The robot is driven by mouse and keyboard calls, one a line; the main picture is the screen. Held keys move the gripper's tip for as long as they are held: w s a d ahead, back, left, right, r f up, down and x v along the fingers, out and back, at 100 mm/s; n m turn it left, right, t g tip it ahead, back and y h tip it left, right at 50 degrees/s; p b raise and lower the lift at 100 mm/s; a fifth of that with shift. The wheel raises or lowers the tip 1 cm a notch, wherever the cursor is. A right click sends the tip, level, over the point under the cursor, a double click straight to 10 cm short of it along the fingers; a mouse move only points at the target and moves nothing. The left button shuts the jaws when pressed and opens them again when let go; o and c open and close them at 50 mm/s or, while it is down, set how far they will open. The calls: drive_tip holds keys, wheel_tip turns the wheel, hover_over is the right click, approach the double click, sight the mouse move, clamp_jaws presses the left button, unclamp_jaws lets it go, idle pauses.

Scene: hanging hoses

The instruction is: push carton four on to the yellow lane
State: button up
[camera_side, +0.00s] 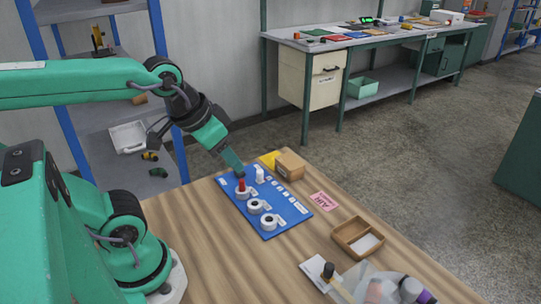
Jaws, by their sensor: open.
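A small brown carton (290,165) stands at the far edge of the wooden table, just right of the blue board. It is the only carton I make out; no number on it is legible.
The blue board (284,222) bears white round pieces (254,206), a red piece (241,184) right below my gripper and a white upright piece (260,174). A pink card (324,201) and a wooden tray (342,231) lie nearer. Bare wood (215,250) is left of the board.

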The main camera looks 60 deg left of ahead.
drive_tip(key=shift+w+r, duration=0.1)
drive_tip(key=shift+w, duration=0.1)
clamp_jaws()
drive_tip(key=w+a+f+n+g, duration=0.1)
drive_tip(key=w+n+g, duration=0.1)
drive_tip(key=w+n, duration=0.45)
drive_tip(key=w+a+f+n+g, duration=0.1)
drive_tip(key=w+a+n, duration=0.15)
drive_tip(key=w, duration=0.65)
drive_tip(key=w+a+f+n+g, duration=0.2)
drive_tip(key=w+a+f+n, duration=0.1)
drive_tip(key=w+f+n, duration=0.6)
drive_tip(key=w+f, duration=0.3)
drive_tip(key=shift+f+g, duration=0.25)
drive_tip(key=shift+g, duration=0.05)
